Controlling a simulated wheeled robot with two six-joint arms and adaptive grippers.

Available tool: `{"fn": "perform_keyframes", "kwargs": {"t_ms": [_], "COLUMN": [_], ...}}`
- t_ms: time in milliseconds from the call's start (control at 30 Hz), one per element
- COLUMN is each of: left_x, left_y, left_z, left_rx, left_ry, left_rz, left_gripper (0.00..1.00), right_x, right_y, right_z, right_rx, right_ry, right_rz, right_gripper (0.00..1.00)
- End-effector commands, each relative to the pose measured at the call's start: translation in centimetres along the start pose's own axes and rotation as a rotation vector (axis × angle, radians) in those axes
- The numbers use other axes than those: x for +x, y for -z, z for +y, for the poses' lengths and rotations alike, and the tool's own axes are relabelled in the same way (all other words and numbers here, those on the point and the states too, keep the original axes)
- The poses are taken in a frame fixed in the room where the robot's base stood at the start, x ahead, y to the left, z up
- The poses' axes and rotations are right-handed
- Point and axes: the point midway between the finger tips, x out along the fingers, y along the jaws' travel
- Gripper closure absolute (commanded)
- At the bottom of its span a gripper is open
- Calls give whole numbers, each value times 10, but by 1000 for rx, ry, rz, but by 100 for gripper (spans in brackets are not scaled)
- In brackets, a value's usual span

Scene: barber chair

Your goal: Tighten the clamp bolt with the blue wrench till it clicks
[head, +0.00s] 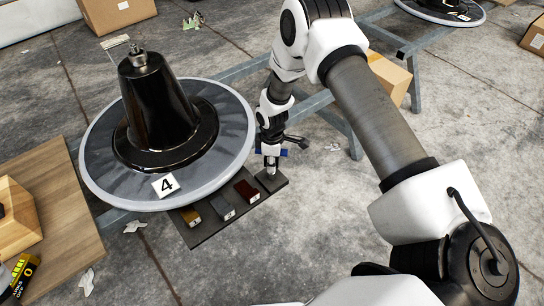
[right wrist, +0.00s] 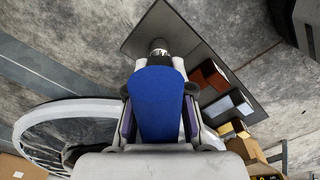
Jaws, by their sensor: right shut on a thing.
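My right gripper (head: 270,153) is shut on the blue wrench, low over the right end of a dark board (head: 205,235). In the right wrist view the wrench's blue handle (right wrist: 158,105) sits between the two fingers (right wrist: 158,125). Its metal tip (right wrist: 159,47) points at the board; I cannot tell whether it touches. A black cone-shaped column (head: 155,100) stands on a round grey base (head: 95,165) marked 4. A metal fitting (head: 138,55) on its top may be the clamp bolt. My left gripper is not in view.
Yellow (head: 191,216), grey (head: 222,206) and red (head: 247,192) blocks sit in a row on the board. A wooden panel (head: 65,215) with a wooden block (head: 18,220) lies at left. A yellow-black device (head: 20,272) is at lower left. A blue-grey frame (head: 345,130) stands behind my arm.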

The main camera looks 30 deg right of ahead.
Motion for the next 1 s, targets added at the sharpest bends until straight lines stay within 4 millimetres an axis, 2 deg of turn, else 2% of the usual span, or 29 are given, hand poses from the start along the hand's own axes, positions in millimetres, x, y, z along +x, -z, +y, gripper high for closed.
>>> {"fn": "perform_keyframes", "kwargs": {"t_ms": [233, 633, 1000], "left_x": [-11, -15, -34], "left_y": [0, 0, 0], "left_z": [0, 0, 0], "left_rx": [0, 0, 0], "left_ry": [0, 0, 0], "left_rz": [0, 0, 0], "left_gripper": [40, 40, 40], "right_x": [-1, -2, -3], "right_y": [0, 0, 0], "right_z": [0, 0, -1], "right_rx": [116, 150, 364], "right_ry": [-1, -1, 0], "right_rz": [1, 1, 0], "right_gripper": [100, 100, 100]}}
